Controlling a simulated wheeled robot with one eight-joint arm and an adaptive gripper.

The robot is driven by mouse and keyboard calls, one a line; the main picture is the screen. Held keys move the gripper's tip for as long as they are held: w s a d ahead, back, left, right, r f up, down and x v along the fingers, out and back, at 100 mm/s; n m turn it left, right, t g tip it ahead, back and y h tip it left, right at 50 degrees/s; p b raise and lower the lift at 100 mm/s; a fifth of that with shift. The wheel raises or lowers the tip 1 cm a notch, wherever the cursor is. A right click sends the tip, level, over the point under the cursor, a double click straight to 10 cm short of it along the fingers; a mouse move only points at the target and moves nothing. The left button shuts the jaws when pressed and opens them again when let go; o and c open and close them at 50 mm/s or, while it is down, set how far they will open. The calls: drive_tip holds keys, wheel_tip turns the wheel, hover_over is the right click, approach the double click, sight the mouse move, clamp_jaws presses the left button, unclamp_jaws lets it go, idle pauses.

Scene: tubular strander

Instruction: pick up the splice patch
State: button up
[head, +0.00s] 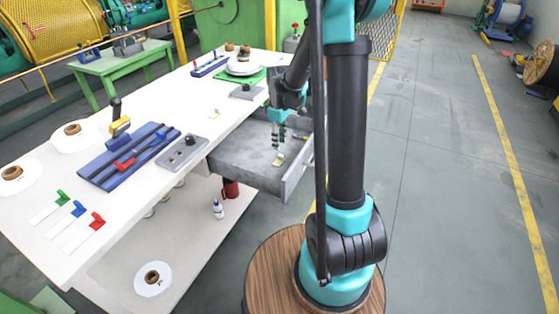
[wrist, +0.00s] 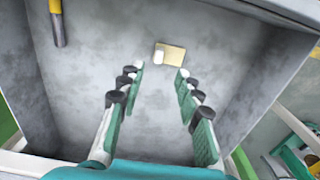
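A small tan square with a white piece on it, which looks like the splice patch (head: 279,160), lies on the floor of the open grey drawer (head: 240,160). In the wrist view the patch (wrist: 172,54) lies flat, just beyond the gap between my fingertips. My gripper (head: 278,148) points down into the drawer, above the patch. In the wrist view my gripper (wrist: 160,76) is open, with its teal-padded fingers apart and nothing between them. The exact height of the fingertips over the patch is hard to tell.
A yellow-and-dark tool (wrist: 57,22) lies near the drawer's side. The drawer walls (head: 294,182) surround my gripper. On the white bench (head: 150,200) are a blue fixture (head: 128,158), a grey block (head: 182,152) and a similar small tan piece (head: 215,113).

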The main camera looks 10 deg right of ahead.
sight(279, 155)
drive_tip(key=shift+w+f, duration=0.2)
drive_tip(key=shift+f, duration=3.1)
drive_tip(key=shift+c, duration=0.4)
clamp_jaws()
